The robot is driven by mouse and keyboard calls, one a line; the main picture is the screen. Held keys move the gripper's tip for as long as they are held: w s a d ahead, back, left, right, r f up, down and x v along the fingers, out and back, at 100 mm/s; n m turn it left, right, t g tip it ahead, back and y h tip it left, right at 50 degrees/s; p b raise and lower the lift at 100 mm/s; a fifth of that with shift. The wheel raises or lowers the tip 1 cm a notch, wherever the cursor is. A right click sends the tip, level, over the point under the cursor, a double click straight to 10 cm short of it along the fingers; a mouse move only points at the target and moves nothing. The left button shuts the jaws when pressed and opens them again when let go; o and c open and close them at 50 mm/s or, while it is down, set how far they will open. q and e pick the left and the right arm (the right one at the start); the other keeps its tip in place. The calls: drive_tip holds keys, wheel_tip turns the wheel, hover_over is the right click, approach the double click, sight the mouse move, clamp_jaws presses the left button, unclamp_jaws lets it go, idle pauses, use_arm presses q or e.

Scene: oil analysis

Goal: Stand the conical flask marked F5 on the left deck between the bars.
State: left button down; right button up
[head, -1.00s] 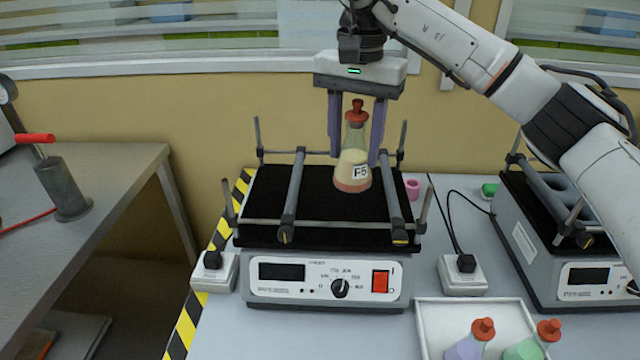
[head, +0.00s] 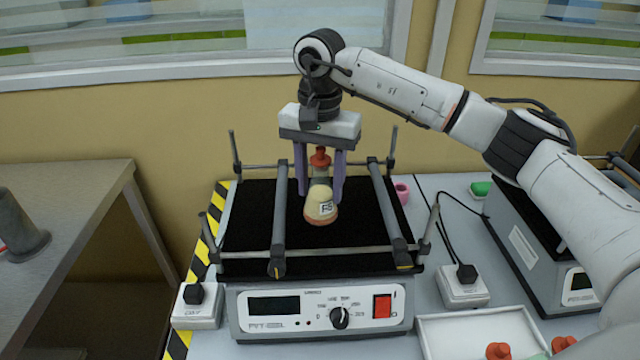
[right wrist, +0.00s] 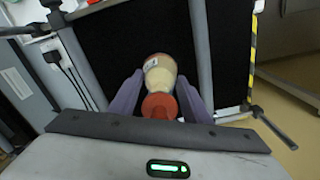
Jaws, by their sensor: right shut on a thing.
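The conical flask marked F5 (head: 315,206) has a cream and pinkish filling and a red stopper (head: 320,158). My right gripper (head: 320,192) is shut on it, fingers on either side of its upper part. The flask is over the black left deck (head: 345,238), between the left bar (head: 279,220) and the right bar (head: 389,215). It looks slightly tilted. I cannot tell whether its base touches the deck. In the right wrist view, the flask (right wrist: 160,74) is between the fingers, stopper toward the camera. My left gripper is not in view.
Thin cross rods and upright posts edge the deck. A second shaker (head: 535,255) stands at the right. A white tray (head: 440,328) with red-stoppered flasks is at the front right. A pink item (head: 401,192) lies just right of the deck.

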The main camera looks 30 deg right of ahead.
sight(320, 148)
drive_tip(key=shift+f, duration=0.3)
drive_tip(key=o, duration=1.2)
drive_tip(key=shift+o, duration=0.2)
wheel_tip(320, 148, up, 12)
drive_tip(key=shift+r, duration=0.1)
